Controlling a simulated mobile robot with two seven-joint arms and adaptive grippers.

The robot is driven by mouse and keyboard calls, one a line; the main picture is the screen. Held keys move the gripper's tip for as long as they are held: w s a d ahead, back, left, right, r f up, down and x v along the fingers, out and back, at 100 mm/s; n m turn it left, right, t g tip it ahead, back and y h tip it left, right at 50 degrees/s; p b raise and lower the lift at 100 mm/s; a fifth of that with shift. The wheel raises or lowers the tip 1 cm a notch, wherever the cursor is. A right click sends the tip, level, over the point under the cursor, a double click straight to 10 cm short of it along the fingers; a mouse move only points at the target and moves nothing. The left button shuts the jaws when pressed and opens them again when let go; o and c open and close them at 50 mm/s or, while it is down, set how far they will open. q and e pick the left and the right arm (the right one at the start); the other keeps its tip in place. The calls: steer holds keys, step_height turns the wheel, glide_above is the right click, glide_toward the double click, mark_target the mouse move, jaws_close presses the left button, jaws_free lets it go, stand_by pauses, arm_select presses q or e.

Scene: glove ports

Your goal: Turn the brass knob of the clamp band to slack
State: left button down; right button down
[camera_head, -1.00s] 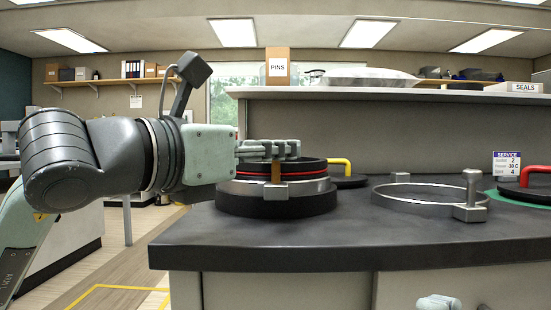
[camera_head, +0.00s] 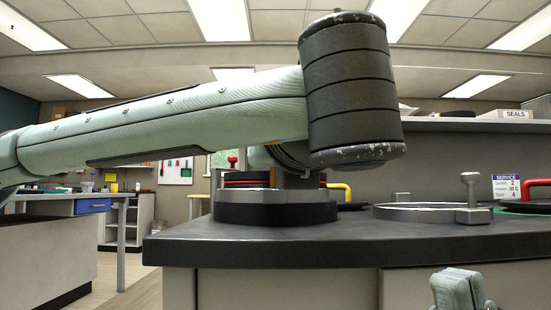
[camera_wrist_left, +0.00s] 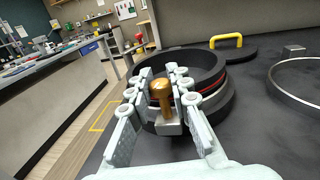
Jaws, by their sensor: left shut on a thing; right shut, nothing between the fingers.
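The brass knob (camera_wrist_left: 161,92) stands upright on a small silver block (camera_wrist_left: 170,126) at the near side of the black round port (camera_wrist_left: 212,68). The grey metal clamp band (camera_wrist_left: 218,100) runs around the port, below a red ring. My left gripper (camera_wrist_left: 161,76) has its fingers on both sides of the knob and is shut on it. In the head view my left arm crosses in front of the port (camera_head: 275,213) and hides the knob and the left gripper. My right gripper (camera_head: 459,290) is shut and empty, low in front of the counter.
A loose metal ring with an upright post (camera_head: 470,190) lies on the dark counter (camera_head: 400,245) to the right. A black lid with a yellow handle (camera_head: 340,188) lies behind the port. Another lid with a red handle (camera_head: 536,182) is at the far right by a service sign (camera_head: 506,187).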

arm_select(q)
steer(key=shift+d+n+g+y, duration=0.1)
steer(key=shift+n+g+y, duration=0.5)
steer(key=shift+n+y, duration=0.9)
steer(key=shift+f+y, duration=0.1)
steer(key=shift+y, duration=0.6)
steer(key=c, duration=1.4)
jaws_free()
steer(key=shift+s, duration=0.1)
steer(key=v, duration=0.7)
steer(key=shift+s+d, duration=0.1)
steer(key=shift+d, duration=0.05)
